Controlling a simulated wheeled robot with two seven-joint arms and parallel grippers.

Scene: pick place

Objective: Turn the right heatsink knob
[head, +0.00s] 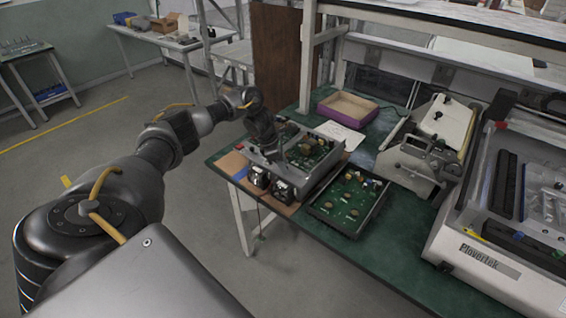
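A metal-framed fixture with green circuit boards (314,149) stands on the near left part of the green bench. On its front side are two dark blocks with light faces, a left one (258,178) and a right one (284,191); they look like the heatsink parts, but the knobs are too small to make out clearly. My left gripper (275,158) reaches down from the left over the fixture, just above and behind these blocks. Its fingers are dark and small, so its opening and any contact are unclear. My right gripper is out of view.
A separate green board in a dark tray (347,203) lies right of the fixture. Behind are a purple-sided box (346,106) and a white paper (340,135). A grey device (430,140) and a large white machine (510,200) fill the right side. Bare green bench (400,245) lies in front.

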